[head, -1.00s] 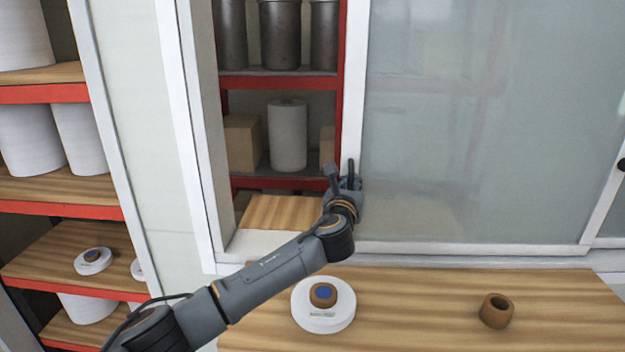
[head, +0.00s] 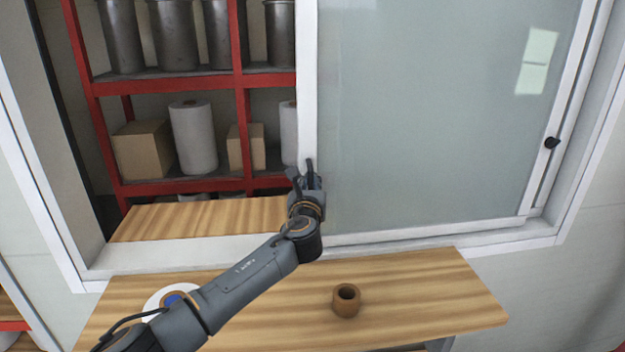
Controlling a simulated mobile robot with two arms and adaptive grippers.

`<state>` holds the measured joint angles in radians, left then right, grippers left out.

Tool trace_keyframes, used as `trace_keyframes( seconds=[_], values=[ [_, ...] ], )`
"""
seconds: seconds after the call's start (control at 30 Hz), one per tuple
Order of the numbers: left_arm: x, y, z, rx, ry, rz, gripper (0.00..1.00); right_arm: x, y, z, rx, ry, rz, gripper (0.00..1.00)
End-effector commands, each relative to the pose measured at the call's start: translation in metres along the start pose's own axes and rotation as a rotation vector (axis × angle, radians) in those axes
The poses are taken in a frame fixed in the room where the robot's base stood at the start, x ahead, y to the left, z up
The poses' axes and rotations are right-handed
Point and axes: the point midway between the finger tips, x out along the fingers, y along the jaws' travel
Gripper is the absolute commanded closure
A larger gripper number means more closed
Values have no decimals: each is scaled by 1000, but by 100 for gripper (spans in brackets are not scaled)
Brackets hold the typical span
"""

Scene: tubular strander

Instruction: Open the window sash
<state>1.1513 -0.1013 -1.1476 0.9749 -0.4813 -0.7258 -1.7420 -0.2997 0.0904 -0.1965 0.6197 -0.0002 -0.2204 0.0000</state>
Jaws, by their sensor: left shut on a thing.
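The window sash (head: 430,120) is a large grey glass pane in a white frame. It covers the right part of the window opening, and the left part is open, with shelves showing through it. My left gripper (head: 304,178) is shut on the left edge stile of the sash (head: 307,90), near its lower end. My right gripper is not in view.
A wooden counter (head: 420,290) runs below the window, with a brown ring (head: 346,300) on it. A white disc (head: 157,299) is partly hidden behind my left arm. Red shelves (head: 170,83) with metal cylinders, boxes and white rolls stand beyond the opening.

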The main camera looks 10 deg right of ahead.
Motion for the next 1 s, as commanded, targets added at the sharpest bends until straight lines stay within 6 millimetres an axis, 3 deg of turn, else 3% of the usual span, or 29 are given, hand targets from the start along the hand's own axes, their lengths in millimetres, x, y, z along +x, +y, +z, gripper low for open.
trace_keyframes(
  seconds=[0.03, 0.47, 0.5, 0.53, 1.0],
  values=[
    [-2, -4, -8, -1, 12, -7, 100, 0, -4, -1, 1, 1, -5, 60],
    [-2, -4, -8, -3, 12, -7, 100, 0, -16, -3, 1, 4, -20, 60],
    [-2, -4, -8, -3, 11, -7, 82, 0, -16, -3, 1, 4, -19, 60],
    [-2, -4, -8, -3, 11, -6, 79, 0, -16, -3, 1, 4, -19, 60],
    [-9, -1, -3, -3, 3, -3, 79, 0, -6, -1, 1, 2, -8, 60]
  ],
)
